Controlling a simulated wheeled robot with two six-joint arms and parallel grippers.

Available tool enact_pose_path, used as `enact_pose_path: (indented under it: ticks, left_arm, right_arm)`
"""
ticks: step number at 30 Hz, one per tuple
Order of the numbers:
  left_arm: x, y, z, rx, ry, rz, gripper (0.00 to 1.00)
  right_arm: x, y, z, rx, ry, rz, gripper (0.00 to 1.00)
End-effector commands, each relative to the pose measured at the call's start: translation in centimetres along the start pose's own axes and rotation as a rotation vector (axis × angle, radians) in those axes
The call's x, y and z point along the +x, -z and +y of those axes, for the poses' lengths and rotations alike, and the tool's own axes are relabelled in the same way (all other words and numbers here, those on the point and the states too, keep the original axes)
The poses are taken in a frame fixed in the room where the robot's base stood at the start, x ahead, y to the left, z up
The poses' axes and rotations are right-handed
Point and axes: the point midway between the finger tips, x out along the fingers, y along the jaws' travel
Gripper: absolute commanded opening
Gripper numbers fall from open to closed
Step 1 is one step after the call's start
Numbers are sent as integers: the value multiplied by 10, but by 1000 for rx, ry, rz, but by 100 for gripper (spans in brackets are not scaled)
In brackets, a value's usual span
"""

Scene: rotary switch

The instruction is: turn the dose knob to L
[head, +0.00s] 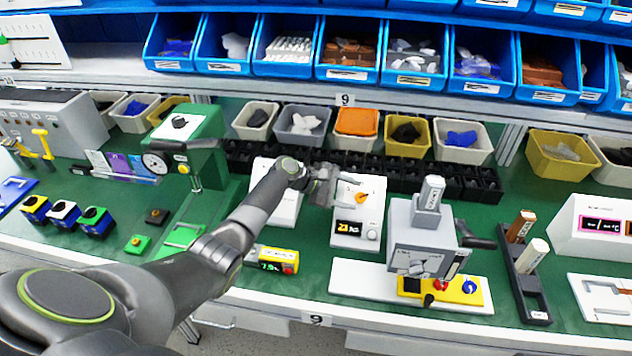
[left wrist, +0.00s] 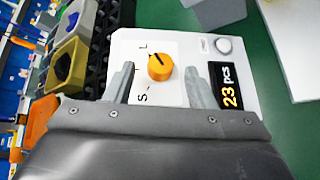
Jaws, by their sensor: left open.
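The dose knob (head: 361,197) is a small orange dial on a white dispenser panel (head: 343,240). It also shows in the left wrist view (left wrist: 160,69), with a dark pointer line towards the upper left, roughly at the letter L (left wrist: 143,46). An S (left wrist: 141,98) is printed lower down; the marks between are partly hidden by a finger. My left gripper (head: 341,189) is at the knob; in the wrist view its fingers (left wrist: 160,88) are open, one on each side of the knob, with visible gaps. My right gripper is not in view.
The panel's display (left wrist: 230,87) reads 23 pcs, near a round grey button (left wrist: 223,45). A grey machine (head: 420,240) stands close on the right. A green press (head: 190,150) stands left. Black racks (head: 400,176) and bins line the back.

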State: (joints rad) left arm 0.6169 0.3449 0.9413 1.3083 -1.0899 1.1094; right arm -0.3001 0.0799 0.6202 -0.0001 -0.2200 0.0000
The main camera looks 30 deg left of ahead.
Motion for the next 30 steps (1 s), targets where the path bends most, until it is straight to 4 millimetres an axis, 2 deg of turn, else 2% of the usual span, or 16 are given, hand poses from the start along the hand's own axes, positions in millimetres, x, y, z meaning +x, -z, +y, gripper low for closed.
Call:
enact_pose_path:
  ticks: [8,18,24,30]
  left_arm:
    - [-53,2,-1,4,1,5,50]
    - [-128,2,-2,4,3,5,50]
    - [-152,1,-1,1,3,2,50]
    - [-159,0,0,1,3,0,50]
  right_arm:
    - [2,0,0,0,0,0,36]
    - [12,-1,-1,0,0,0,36]
    - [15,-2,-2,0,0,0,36]
    - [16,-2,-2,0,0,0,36]
